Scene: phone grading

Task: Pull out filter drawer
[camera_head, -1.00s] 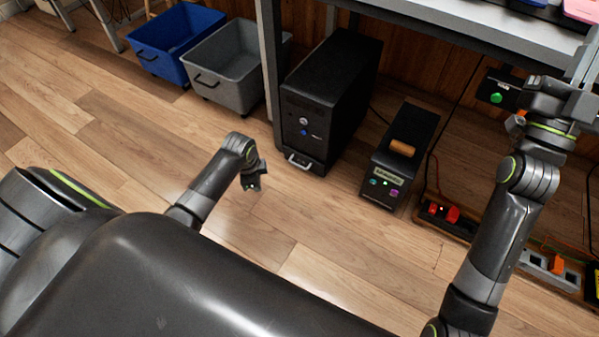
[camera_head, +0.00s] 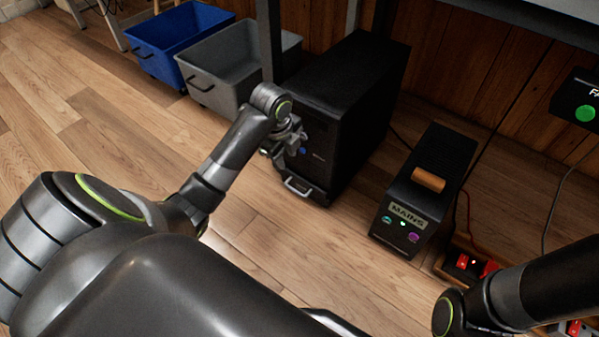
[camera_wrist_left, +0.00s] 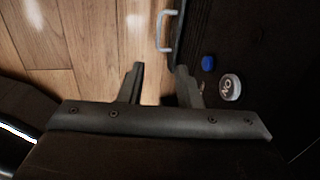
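The filter drawer (camera_head: 318,196) is the low front of a black tower unit (camera_head: 352,88) standing on the floor. It looks shut, and its silver bar handle (camera_head: 297,187) sticks out at the front. In the left wrist view the handle (camera_wrist_left: 161,31) lies beyond the fingertips, near the top middle. My left gripper (camera_head: 287,148) is in front of the tower's face, above the handle and apart from it. In the left wrist view its two fingers (camera_wrist_left: 160,72) are spread with nothing between them. My right gripper is out of view; only part of that arm shows at lower right.
A blue bin (camera_head: 150,64) and a grey bin (camera_head: 208,92) stand left of the tower. A black MAINS box (camera_head: 396,205) with an orange handle stands to its right. The wooden floor in front is clear.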

